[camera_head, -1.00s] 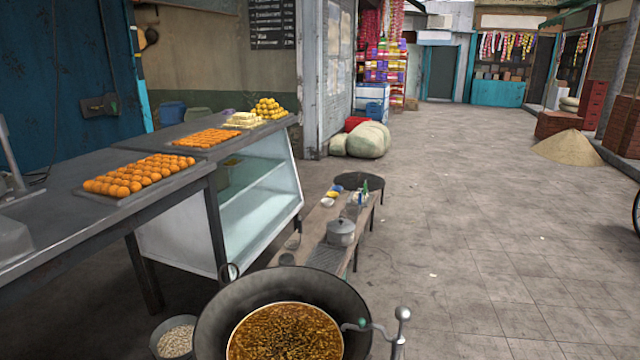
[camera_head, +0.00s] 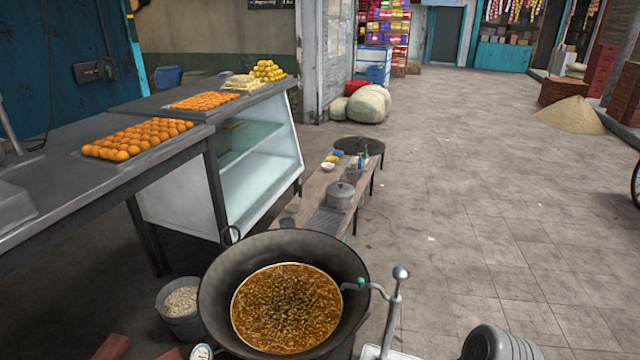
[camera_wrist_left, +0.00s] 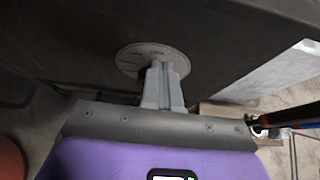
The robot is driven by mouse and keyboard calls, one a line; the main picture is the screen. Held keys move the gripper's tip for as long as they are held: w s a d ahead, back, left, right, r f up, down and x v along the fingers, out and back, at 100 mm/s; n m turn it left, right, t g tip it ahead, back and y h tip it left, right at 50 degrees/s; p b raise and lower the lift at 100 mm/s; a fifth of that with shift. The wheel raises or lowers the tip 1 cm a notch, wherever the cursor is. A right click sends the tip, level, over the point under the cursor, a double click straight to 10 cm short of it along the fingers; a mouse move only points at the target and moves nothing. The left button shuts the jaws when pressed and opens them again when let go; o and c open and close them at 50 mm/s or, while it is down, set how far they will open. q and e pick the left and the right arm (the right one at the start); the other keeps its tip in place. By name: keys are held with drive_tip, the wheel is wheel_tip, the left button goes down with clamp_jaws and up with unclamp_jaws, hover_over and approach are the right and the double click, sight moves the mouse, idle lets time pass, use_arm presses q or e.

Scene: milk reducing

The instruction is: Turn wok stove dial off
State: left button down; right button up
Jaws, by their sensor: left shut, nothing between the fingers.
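The wok (camera_head: 215,290) stands at the bottom centre of the head view, with brown food (camera_head: 287,308) inside it. In the left wrist view my left gripper (camera_wrist_left: 163,66) is shut and empty, its grey fingers pointing at a pale round disc (camera_wrist_left: 130,60), which looks like the stove dial, on a dark surface. The fingers cover part of the disc, and I cannot tell whether they touch it. A small round white-faced thing (camera_head: 202,351) shows at the head view's bottom edge, left of the wok; I cannot tell if it is the same disc. Neither gripper shows in the head view.
A metal crank handle (camera_head: 392,310) stands at the wok's right. A bucket (camera_head: 182,325) is at its left. A ribbed grey cylinder (camera_head: 490,345) is at the bottom right. A low bench with a pot (camera_head: 340,197) stands behind the wok. The paved floor (camera_head: 480,200) at right is open.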

use_arm(q)
drive_tip(key=shift+r, duration=0.1)
drive_tip(key=s+a, duration=0.2)
drive_tip(key=s, duration=0.3)
drive_tip(key=shift+s+r, duration=0.3)
drive_tip(key=shift+s, duration=0.05)
drive_tip(key=shift+r, duration=0.1)
